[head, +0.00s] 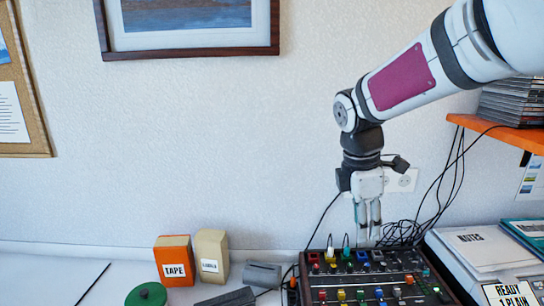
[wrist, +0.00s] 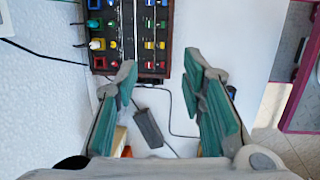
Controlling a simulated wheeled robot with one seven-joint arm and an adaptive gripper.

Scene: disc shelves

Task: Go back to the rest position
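My gripper (head: 368,213) hangs pointing down at the end of my arm in the head view, above the back part of a mixer (head: 325,281) with coloured knobs. In the wrist view my gripper (wrist: 162,92) has its two teal-padded fingers spread apart with nothing between them. The mixer (wrist: 110,45) lies beyond the fingertips there, with rows of coloured knobs. The gripper appears to be clear of the mixer, though the exact gap cannot be told.
Cables (head: 400,232) hang behind the mixer. An orange shelf (head: 500,132) with stacked discs (head: 513,103) is at right. A tape box (head: 174,260), a beige box (head: 211,255) and a green round thing (head: 146,294) stand left of the mixer.

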